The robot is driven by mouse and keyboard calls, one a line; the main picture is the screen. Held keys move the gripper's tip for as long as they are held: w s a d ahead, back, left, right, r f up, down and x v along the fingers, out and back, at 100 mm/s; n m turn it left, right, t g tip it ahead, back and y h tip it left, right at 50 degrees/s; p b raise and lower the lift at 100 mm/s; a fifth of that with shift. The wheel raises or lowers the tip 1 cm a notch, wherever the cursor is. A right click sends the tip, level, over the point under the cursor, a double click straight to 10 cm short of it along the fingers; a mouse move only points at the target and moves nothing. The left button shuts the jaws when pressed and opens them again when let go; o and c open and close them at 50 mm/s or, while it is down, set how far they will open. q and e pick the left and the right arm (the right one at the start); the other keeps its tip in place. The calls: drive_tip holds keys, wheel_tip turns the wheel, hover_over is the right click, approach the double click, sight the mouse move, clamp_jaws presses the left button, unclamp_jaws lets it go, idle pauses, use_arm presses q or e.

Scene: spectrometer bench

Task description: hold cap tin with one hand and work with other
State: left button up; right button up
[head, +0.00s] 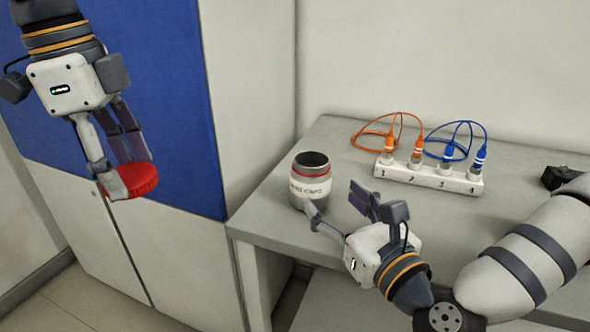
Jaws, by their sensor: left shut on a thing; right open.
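The cap tin (311,181) is a grey open-topped cylinder with a red band and a white label, standing upright on the bench near its left end. My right gripper (338,205) is open, with one finger close to the tin's front right side and the other to its right. I cannot tell whether the near finger touches the tin. My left gripper (130,180) is shut on a round red lid (137,181) and holds it in the air left of the bench, in front of the blue panel. The inside of the tin is dark.
A white block (428,179) numbered 1 to 4 stands at the back of the bench (272,211), with orange (391,140) and blue (449,151) cables plugged in. A black object (562,177) lies at the right. The cabinet (150,120) stands left of the bench.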

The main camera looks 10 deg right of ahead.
sight(304, 164)
use_arm(q)
drive_tip(key=shift+w+a, duration=0.1)
drive_tip(key=shift+w, duration=0.6)
use_arm(e)
drive_tip(key=shift+w+a, duration=0.15)
drive_tip(key=shift+w, duration=0.55)
use_arm(q)
drive_tip(key=shift+s, duration=0.55)
use_arm(e)
drive_tip(key=shift+s+r, duration=0.1)
drive_tip(key=shift+s, duration=0.4)
drive_tip(key=w+b, duration=0.2)
drive_tip(key=w, duration=0.1)
drive_tip(key=w+f+b, duration=0.1)
drive_tip(key=w, duration=0.1)
drive_tip(key=shift+a, duration=0.35)
drive_tip(key=w+b, duration=0.1)
drive_tip(key=b, duration=0.2)
drive_tip(key=shift+w+a+r+b, duration=0.1)
drive_tip(key=shift+w+a+b, duration=0.1)
drive_tip(key=shift+w+b, duration=0.2)
drive_tip(key=shift+r, duration=0.2)
use_arm(q)
wheel_tip(304, 164, down, 19)
drive_tip(key=w+g, duration=0.2)
drive_tip(key=g, duration=0.1)
drive_tip(key=shift+w+r, duration=0.2)
drive_tip(key=shift+w, duration=0.15)
use_arm(e)
drive_tip(key=shift+r, duration=0.2)
